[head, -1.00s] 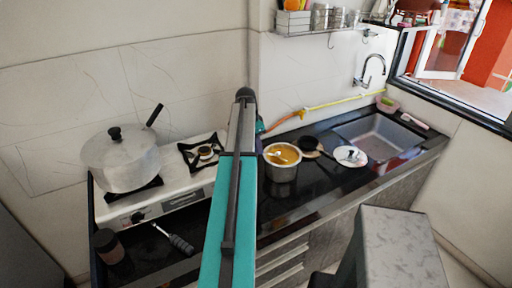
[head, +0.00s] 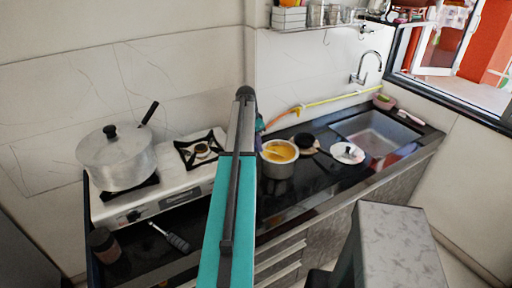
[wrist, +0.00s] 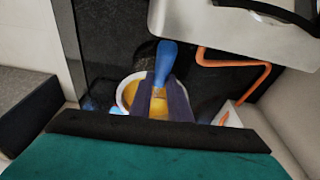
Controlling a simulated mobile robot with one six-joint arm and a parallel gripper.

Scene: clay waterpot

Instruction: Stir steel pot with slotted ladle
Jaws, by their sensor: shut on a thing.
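The steel pot (head: 279,172) stands on the dark counter right of my arm, open, with yellow-orange contents and a pale utensil part in it. In the wrist view the pot (wrist: 124,101) lies just beyond and below my gripper (wrist: 161,92). The dark fingers are closed around a blue handle (wrist: 166,60), which I take to be the slotted ladle's. The ladle's head is not clearly visible, and my fingers hide part of the pot. In the head view my arm hides most of the gripper.
A large lidded pot (head: 118,164) stands on the stove (head: 165,199) at left. A black lid or pan (head: 305,141) and a white plate (head: 347,153) lie right of the steel pot. The sink (head: 378,132) is farther right. An orange hose (wrist: 240,63) runs near my gripper.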

